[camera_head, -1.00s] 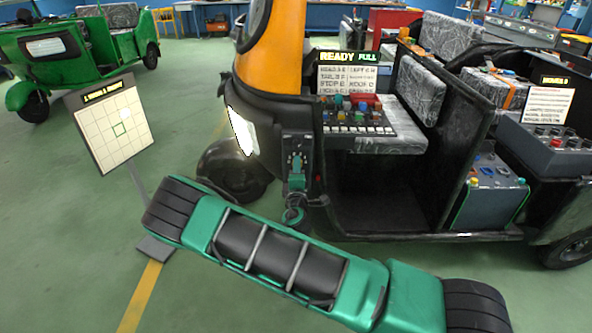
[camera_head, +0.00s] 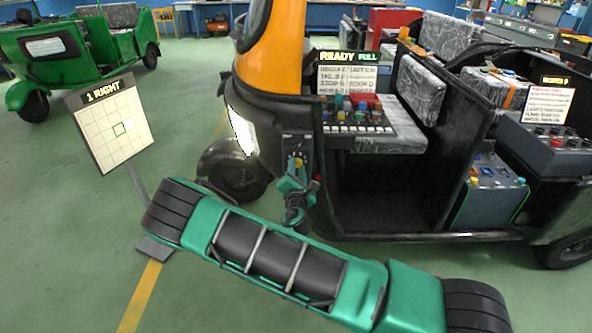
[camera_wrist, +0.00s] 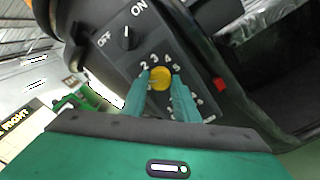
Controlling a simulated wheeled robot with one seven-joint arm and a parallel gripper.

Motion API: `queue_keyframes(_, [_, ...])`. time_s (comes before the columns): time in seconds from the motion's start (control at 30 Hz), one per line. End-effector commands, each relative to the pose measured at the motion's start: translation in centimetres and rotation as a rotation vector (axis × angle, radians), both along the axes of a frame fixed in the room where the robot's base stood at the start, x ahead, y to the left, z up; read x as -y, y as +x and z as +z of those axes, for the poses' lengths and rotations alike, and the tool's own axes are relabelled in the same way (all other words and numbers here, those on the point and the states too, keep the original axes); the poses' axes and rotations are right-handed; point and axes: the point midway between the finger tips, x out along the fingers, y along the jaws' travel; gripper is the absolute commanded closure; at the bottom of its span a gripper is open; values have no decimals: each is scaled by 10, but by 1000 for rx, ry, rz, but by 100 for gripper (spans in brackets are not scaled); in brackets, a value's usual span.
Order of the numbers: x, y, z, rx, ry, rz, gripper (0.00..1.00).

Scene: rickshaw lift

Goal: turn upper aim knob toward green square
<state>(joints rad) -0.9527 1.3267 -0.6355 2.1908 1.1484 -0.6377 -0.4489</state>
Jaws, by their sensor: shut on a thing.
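A dark control panel (camera_wrist: 119,58) on the rickshaw's front carries a black OFF/ON knob (camera_wrist: 127,39) and a yellow knob (camera_wrist: 160,78) ringed with numbers. The yellow knob is partly hidden between my fingers. My gripper (camera_wrist: 160,88) is shut on it, one teal finger on each side. In the head view my gripper (camera_head: 294,181) reaches up to the panel, and the numbers are too small to read there. The grid board (camera_head: 104,143) stands at left on a post; its header reads "1 RIGHT". The green square (camera_head: 119,129) is outlined near its middle.
My teal arm crosses the foreground. The orange and black rickshaw (camera_head: 272,70) stands close behind it, with a lit headlamp (camera_head: 241,131) and a button console (camera_head: 355,116). A green rickshaw (camera_head: 47,55) is at back left. Green floor is open at left.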

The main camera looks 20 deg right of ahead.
Motion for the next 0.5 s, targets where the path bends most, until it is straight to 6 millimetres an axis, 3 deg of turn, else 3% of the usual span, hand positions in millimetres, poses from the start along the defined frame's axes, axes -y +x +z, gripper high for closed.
queue_keyframes(0.5, [-3,-1,-5,-29,-55,6,95])
